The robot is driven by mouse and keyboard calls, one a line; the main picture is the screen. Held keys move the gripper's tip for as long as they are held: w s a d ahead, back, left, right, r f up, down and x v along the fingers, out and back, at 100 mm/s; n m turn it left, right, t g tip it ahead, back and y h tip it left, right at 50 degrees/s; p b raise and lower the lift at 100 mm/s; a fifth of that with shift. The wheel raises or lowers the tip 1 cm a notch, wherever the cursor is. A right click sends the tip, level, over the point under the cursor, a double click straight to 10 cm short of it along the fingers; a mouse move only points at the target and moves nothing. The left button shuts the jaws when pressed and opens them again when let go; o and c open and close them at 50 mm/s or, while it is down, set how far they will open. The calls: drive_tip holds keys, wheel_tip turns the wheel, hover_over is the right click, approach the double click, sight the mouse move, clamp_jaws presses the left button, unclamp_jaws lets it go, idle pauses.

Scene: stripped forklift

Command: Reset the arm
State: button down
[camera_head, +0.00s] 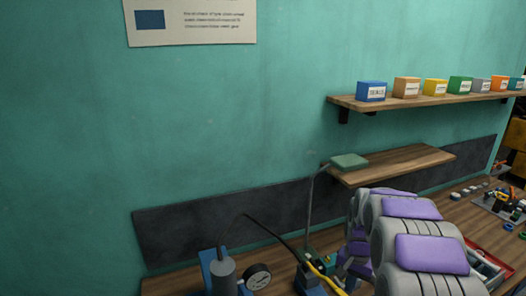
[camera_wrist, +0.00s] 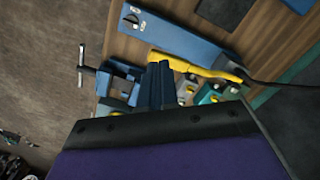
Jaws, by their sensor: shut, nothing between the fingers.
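My arm (camera_head: 420,240), with grey links and purple pads, is folded in the lower right of the head view, over the wooden bench. In the wrist view my gripper (camera_wrist: 160,82) shows as two dark blue fingers side by side, shut and empty. They point down toward the bench, with a purple and black part of my arm in front. The head view does not show the gripper clearly; my arm links hide much of that area.
A wooden shelf (camera_head: 395,163) and a lamp (camera_head: 349,161) stand behind my arm. An upper shelf (camera_head: 440,99) bears labelled boxes.

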drive_tip(key=s+a+r+n+b, duration=0.1)
drive_tip(key=s+a+n+b, duration=0.15)
drive_tip(key=s, duration=0.55)
drive_tip(key=s+a+r+n+b, duration=0.1)
drive_tip(key=s+a+r+b, duration=0.2)
drive_tip(key=s, duration=0.6)
drive_tip(key=s+a+f+n+b, duration=0.1)
drive_tip(key=s+a+f+b, duration=0.1)
drive_tip(key=s, duration=0.8)
drive_tip(key=s+a+f+n+g+b, duration=0.1)
drive_tip(key=s+a+f+n+b, duration=0.1)
drive_tip(key=s, duration=0.9)
wheel_tip(320, 180, down, 2)
drive_tip(key=shift+a+f+g+b, duration=0.25)
drive_tip(key=shift+a+g+b, duration=0.1)
drive_tip(key=shift+b, duration=0.4)
drive_tip(key=shift+w, duration=0.1)
